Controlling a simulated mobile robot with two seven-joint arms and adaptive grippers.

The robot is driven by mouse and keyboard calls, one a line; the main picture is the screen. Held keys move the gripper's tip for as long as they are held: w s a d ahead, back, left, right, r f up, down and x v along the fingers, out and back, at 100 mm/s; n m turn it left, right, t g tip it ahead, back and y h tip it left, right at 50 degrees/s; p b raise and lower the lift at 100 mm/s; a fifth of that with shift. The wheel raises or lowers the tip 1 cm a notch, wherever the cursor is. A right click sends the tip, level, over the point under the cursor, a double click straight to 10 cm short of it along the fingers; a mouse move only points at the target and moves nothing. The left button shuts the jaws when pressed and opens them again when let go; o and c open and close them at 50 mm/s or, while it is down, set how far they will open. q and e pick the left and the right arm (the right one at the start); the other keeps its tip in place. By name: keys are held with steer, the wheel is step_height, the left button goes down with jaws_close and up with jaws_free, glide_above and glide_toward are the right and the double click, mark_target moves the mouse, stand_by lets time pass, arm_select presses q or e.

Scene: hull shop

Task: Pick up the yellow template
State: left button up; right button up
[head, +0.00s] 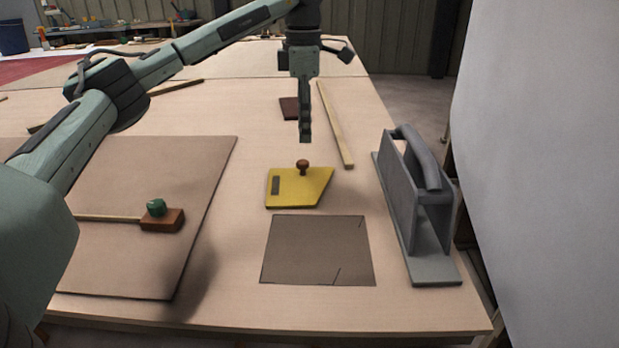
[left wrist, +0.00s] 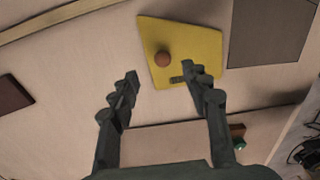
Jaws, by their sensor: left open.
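The yellow template (head: 297,190) lies flat on the workbench, a flat plate with a slanted side, a brown round knob (head: 303,166) and a dark label. My left gripper (head: 305,138) hangs pointing down above and just behind the template in the head view, apart from it. In the left wrist view the left gripper (left wrist: 160,78) is open and empty, with the yellow template (left wrist: 200,50) beyond its fingertips and the knob (left wrist: 162,59) between the finger lines. My right gripper is not in view.
A dark square sheet (head: 318,250) lies in front of the template. A grey handled metal tool (head: 421,235) stands at right, beside a wooden strip (head: 335,125). At left is a brown board (head: 130,265) with a wooden block (head: 163,221). A small dark red block (head: 289,107) lies behind.

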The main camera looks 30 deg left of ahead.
mark_target(302, 162)
arm_select(q)
steer(key=f, duration=0.7)
steer(key=shift+s+a+f, duration=0.15)
steer(key=shift+s+f, duration=0.05)
steer(key=shift+s, duration=0.2)
jaws_close()
